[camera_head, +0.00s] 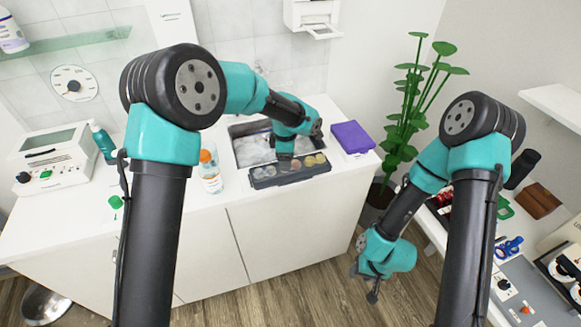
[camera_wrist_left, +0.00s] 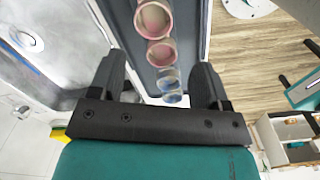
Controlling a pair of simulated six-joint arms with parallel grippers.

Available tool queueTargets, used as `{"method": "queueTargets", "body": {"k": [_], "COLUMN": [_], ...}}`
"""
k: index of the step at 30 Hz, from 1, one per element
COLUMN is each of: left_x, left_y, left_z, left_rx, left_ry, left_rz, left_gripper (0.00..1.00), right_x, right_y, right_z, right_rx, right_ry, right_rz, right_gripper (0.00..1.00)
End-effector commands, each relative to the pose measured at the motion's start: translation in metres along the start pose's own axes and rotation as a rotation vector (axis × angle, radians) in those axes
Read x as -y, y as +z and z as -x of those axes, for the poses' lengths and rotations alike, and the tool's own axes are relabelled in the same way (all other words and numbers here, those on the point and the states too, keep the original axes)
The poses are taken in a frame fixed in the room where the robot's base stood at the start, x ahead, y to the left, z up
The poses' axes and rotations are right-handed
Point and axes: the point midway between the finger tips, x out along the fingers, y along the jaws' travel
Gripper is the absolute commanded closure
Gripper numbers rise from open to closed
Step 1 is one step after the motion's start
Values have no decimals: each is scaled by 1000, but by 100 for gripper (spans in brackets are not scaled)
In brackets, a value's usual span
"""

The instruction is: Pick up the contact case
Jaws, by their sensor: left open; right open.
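A small green item (camera_head: 115,202) lies on the counter at the left, beside my left arm. It may be the contact case, but it is too small to tell. My left gripper (camera_head: 285,163) points down over a dark tray (camera_head: 291,180) holding several round, clear-walled pieces. In the left wrist view, my left gripper (camera_wrist_left: 155,85) is open, with its fingers spread over the tray (camera_wrist_left: 195,35). Small clear round pieces (camera_wrist_left: 170,85) show between the fingers; I cannot tell whether they touch. My right gripper (camera_head: 373,293) is open, low above the floor, away from the counter.
A sink (camera_head: 250,150) lies behind the tray, with a purple box (camera_head: 351,137) to the right. An orange-capped bottle (camera_head: 209,172) and a green pump bottle (camera_head: 103,143) stand left. A tall plant (camera_head: 415,90) stands between the counters. The counter's front left is mostly clear.

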Motion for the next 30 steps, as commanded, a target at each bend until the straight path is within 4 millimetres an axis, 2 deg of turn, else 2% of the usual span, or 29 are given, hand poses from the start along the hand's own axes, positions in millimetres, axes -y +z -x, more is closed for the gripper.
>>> {"method": "queueTargets", "body": {"k": [3, 7, 22, 30], "left_x": [0, 0, 0, 0], "left_y": [-1, -1, 0, 0], "left_z": [-18, -29, -30, -30], "left_rx": [-1, 0, 0, 0], "left_ry": [-3, -1, 0, 0], "left_rz": [1, 0, 0, 0], "left_gripper": [30, 30, 30, 56], "right_x": [0, 0, 0, 0], "right_y": [0, 0, 0, 0], "right_z": [0, 0, 0, 0], "right_rx": [0, 0, 0, 0], "right_ry": [0, 0, 0, 0], "right_rz": [0, 0, 0, 0], "right_gripper": [57, 57, 57, 57]}}
